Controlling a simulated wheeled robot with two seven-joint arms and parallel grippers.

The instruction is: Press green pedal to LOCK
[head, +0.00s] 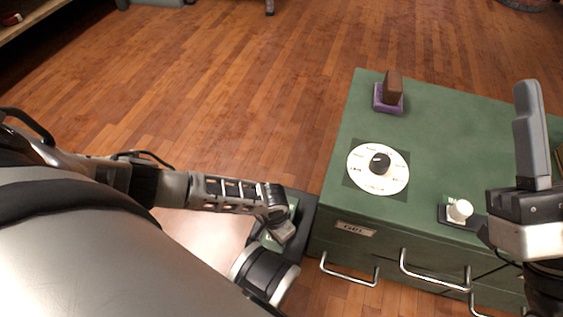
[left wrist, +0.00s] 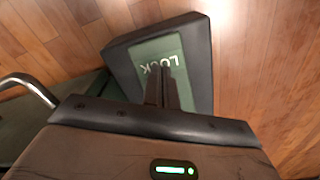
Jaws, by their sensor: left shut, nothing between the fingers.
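The pedal is a dark block with a green plate (left wrist: 142,57) on top, marked LOCK, which appears upside down in the left wrist view. In the head view the dark pedal housing (head: 308,209) stands on the floor against the left side of the green cabinet, partly hidden by my left arm. My left gripper (left wrist: 168,80) is shut and empty. Its fingertips are over the plate, just beside the lettering; I cannot tell if they touch it. My right gripper (head: 530,130) is at the right edge of the head view, above the cabinet; its opening is unclear.
The green cabinet (head: 445,128) carries a white dial disc (head: 365,180) with a black knob, a brown block (head: 392,86) on a purple base, and a white knob (head: 459,210). Metal drawer handles (head: 432,276) stick out in front. Wooden floor (head: 220,75) is clear beyond my left arm.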

